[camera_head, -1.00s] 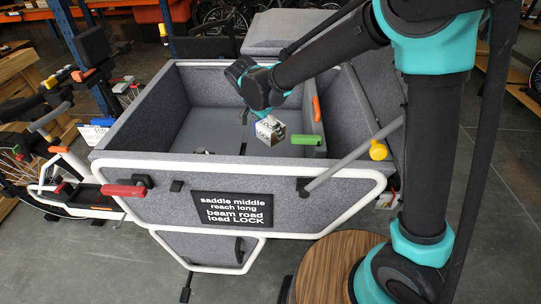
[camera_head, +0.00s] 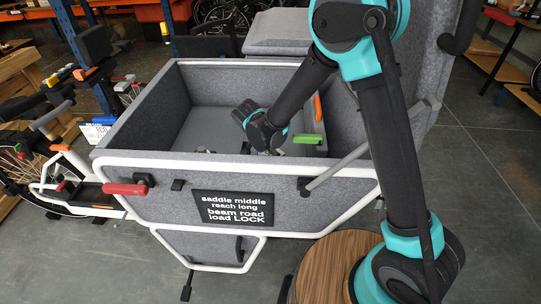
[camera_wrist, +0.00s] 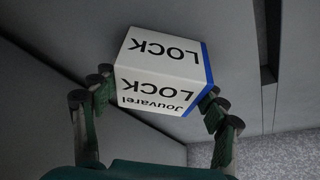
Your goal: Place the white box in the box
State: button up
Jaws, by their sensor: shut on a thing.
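The white box (camera_wrist: 160,68) shows in the wrist view, with "LOCK" lettering and a blue stripe along one edge. My gripper (camera_wrist: 158,98) is shut on it, one finger on each side. In the head view my wrist is lowered into the large grey cargo box (camera_head: 222,166), behind its front wall. The gripper's fingers and the white box are mostly hidden there by my wrist and that wall. The cargo box has felt-like grey walls and a white tube rim. I cannot tell whether the white box touches the cargo box floor.
A green handle (camera_head: 307,139) and an orange grip (camera_head: 318,106) are at the cargo box's right side. A red handle (camera_head: 125,189) sticks out at the front left. A round wooden stool top (camera_head: 322,268) stands at the front right. The left part of the cargo box floor is clear.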

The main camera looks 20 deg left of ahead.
jog(key=shift+f, duration=0.1)
jog(key=o, duration=1.4)
jog(key=v, duration=1.2)
